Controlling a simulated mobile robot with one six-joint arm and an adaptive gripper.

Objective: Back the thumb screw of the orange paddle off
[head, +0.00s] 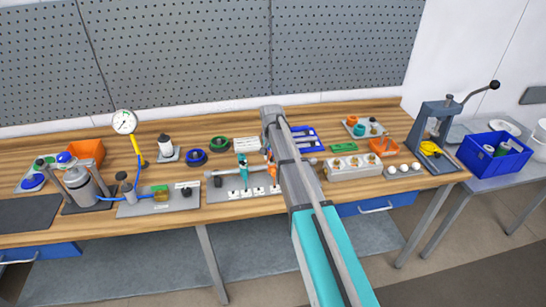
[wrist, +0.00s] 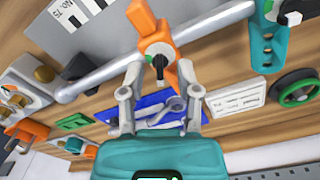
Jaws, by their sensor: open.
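The orange paddle (wrist: 152,28) sits on a grey shaft (wrist: 215,27) in the wrist view. Its dark thumb screw (wrist: 159,62) points toward my gripper. My gripper (wrist: 160,72) is open, with one finger on each side of the thumb screw and a gap at both sides. The screw appears between or just beyond the fingertips; the exact depth cannot be told. In the head view, the orange paddle (head: 268,167) shows only partly beside my arm, and the jaws are hidden.
A teal paddle (wrist: 264,45) is on the same shaft to the right. A blue tray (wrist: 150,108) with tools lies behind my fingers. A white label card (wrist: 237,99) and a green ring (wrist: 295,88) lie on the bench. A grey block with knobs (head: 352,166) stands right of my arm.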

